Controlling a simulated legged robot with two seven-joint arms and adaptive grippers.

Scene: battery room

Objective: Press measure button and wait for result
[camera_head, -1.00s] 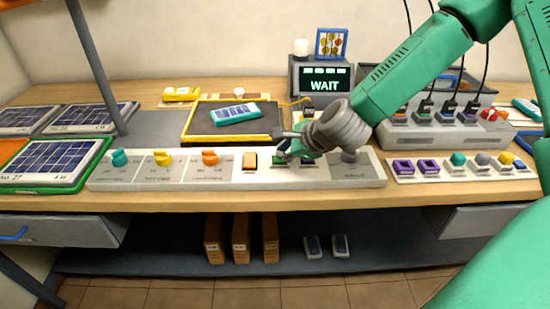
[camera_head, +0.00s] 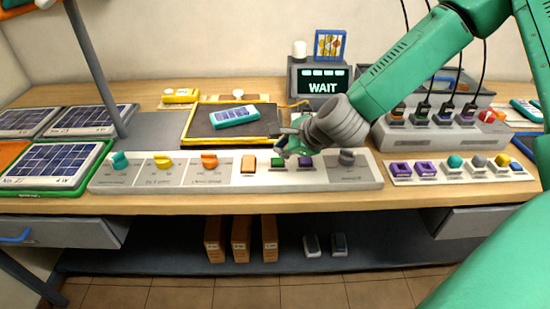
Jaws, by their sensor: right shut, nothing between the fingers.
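A long white control panel (camera_head: 222,181) lies along the front of the bench. It carries teal (camera_head: 119,160), yellow (camera_head: 162,161) and orange (camera_head: 209,160) knobs, an orange rocker switch (camera_head: 248,163), green (camera_head: 277,162) and purple (camera_head: 305,161) buttons and a grey knob (camera_head: 347,157). The panel's lettering is too small to read. A display (camera_head: 322,85) at the back reads "WAIT". My right gripper (camera_head: 284,150) is shut and empty, its tips just above the green button; I cannot tell whether they touch it.
A small blue-and-white panel (camera_head: 234,115) lies on a dark yellow-edged tray (camera_head: 202,128) behind the controls. A grey unit with cables (camera_head: 440,135) and a strip of coloured plugs (camera_head: 463,173) stand at the right. Solar panels (camera_head: 56,163) fill the left.

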